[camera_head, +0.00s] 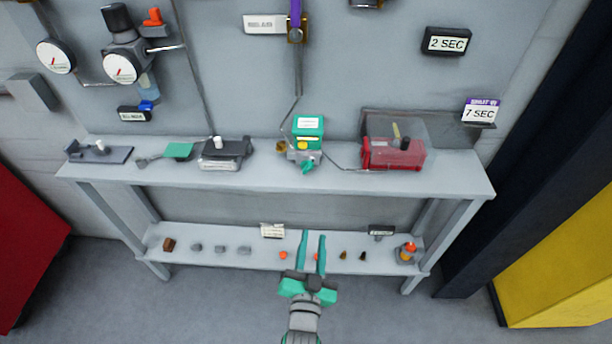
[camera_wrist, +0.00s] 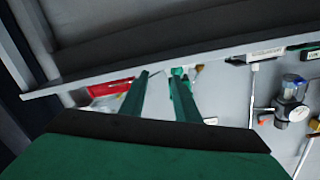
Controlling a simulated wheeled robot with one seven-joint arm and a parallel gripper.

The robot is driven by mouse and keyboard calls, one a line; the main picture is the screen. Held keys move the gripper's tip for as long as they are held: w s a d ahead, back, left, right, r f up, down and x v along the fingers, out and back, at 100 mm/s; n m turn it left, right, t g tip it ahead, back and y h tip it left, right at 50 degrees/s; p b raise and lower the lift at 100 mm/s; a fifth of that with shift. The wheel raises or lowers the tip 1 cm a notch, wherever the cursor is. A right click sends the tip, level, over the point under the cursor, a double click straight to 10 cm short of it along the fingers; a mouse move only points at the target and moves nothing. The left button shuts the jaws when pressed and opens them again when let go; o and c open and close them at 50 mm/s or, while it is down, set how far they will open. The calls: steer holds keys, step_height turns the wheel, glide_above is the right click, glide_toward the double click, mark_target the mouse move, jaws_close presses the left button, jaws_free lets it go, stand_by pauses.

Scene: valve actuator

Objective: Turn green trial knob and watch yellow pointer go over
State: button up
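A green-topped valve unit (camera_head: 307,127) stands on the bench, right of its middle, in the head view. A small green knob (camera_head: 308,166) juts from its lower front. A yellow pointer (camera_head: 396,131) stands up at the red actuator box (camera_head: 392,154), which has a clear cover and sits farther right. The red box also shows in the wrist view (camera_wrist: 112,87). My gripper (camera_head: 313,237) is below and in front of the bench, pointing toward it, apart from the knob. Its two green fingers (camera_wrist: 160,76) are spread with nothing visible between them.
The bench top (camera_head: 460,181) has a front edge between my gripper and the valve unit. A lower shelf (camera_head: 190,259) holds several small parts. A grey slide block (camera_head: 225,153) stands left on the bench. Gauges (camera_head: 122,68) hang upper left.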

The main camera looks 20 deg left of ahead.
steer(key=y, duration=0.1)
glide_toward(307, 171)
steer(key=v, duration=0.3)
steer(key=shift+x, duration=5.5)
jaws_close()
